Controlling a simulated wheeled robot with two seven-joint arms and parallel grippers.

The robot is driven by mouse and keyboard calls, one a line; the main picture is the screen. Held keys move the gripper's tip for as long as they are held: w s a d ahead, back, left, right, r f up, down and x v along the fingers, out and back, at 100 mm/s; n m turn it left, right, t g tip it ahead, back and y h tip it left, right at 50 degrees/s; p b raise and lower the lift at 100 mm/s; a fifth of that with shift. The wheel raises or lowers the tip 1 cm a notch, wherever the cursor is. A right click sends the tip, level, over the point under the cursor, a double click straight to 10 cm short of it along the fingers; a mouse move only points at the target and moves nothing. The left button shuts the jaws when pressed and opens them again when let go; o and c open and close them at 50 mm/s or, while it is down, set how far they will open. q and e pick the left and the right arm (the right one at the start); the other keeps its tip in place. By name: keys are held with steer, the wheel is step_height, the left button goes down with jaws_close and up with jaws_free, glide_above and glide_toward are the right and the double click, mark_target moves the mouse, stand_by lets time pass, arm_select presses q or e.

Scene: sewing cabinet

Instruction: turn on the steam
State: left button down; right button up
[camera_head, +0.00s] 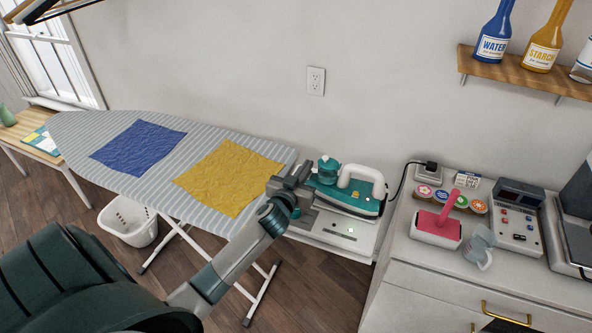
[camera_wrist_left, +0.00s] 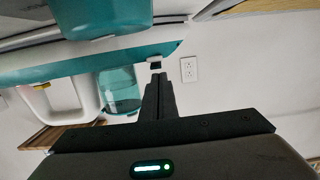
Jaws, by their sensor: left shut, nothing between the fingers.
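A teal and white steam iron (camera_head: 352,205) with a white handle stands on the pale rest plate (camera_head: 340,240) at the right end of the ironing board. A round teal part (camera_head: 327,170) sits at its left end. My left gripper (camera_head: 303,173) is at that end of the iron, shut and empty. In the left wrist view its closed fingertips (camera_wrist_left: 157,78) point at a small dark part (camera_wrist_left: 155,65) on the edge of the iron's teal body (camera_wrist_left: 90,62). I cannot tell whether they touch it. My right gripper is out of view.
The striped ironing board (camera_head: 85,128) carries a blue cloth (camera_head: 137,147) and a yellow cloth (camera_head: 230,178). To the right, a white cabinet (camera_head: 420,285) holds a pink-handled tool (camera_head: 437,222), several round tins and a control box (camera_head: 518,218). A black cord runs to a plug (camera_head: 427,170).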

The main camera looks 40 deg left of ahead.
arm_select(q)
step_height(320, 180, up, 3)
steer(key=shift+w+r+p, duration=0.1)
steer(key=shift+p, duration=0.85)
steer(key=r+b+v, duration=0.2)
steer(key=b+v, duration=0.1)
steer(key=v, duration=0.6)
steer(key=shift+r, duration=0.15)
